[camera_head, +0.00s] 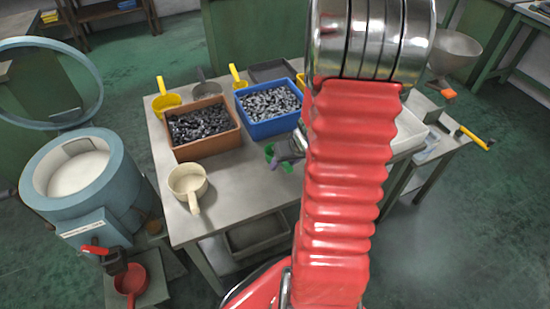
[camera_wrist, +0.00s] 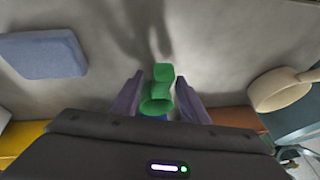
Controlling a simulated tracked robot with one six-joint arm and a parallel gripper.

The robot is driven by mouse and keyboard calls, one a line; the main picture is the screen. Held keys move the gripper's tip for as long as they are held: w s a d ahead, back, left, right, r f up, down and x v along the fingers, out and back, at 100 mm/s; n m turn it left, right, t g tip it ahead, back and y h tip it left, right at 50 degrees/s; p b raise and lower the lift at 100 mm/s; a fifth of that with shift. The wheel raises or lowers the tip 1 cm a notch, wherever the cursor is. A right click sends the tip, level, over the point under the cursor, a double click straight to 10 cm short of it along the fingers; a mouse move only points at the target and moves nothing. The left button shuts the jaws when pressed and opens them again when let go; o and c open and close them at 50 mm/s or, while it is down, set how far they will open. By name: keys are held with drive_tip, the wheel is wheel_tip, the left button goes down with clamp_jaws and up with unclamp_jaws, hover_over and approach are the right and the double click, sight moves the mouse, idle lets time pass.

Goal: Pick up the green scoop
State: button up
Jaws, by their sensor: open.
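The green scoop (camera_wrist: 157,97) lies between the two grey-purple fingers of my gripper (camera_wrist: 158,90) in the wrist view, near the tabletop. A gap shows between the scoop and the fingers, and the jaws are open. In the head view my gripper (camera_head: 276,161) is low over the middle of the table, in front of the blue bin. Small green parts of the scoop (camera_head: 285,167) show around the fingers there. My red arm hides the area to the right. I cannot tell if a finger touches the scoop.
A cream scoop (camera_head: 188,184) stands at the table's front left. A brown bin (camera_head: 207,145) and a blue bin (camera_head: 268,126) hold metal parts behind. Yellow scoops (camera_head: 168,101) stand at the back. A blue-grey block (camera_wrist: 42,54) is left in the wrist view. Front tabletop is clear.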

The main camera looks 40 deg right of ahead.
drive_tip(key=shift+c, duration=0.4)
clamp_jaws()
idle(0.4)
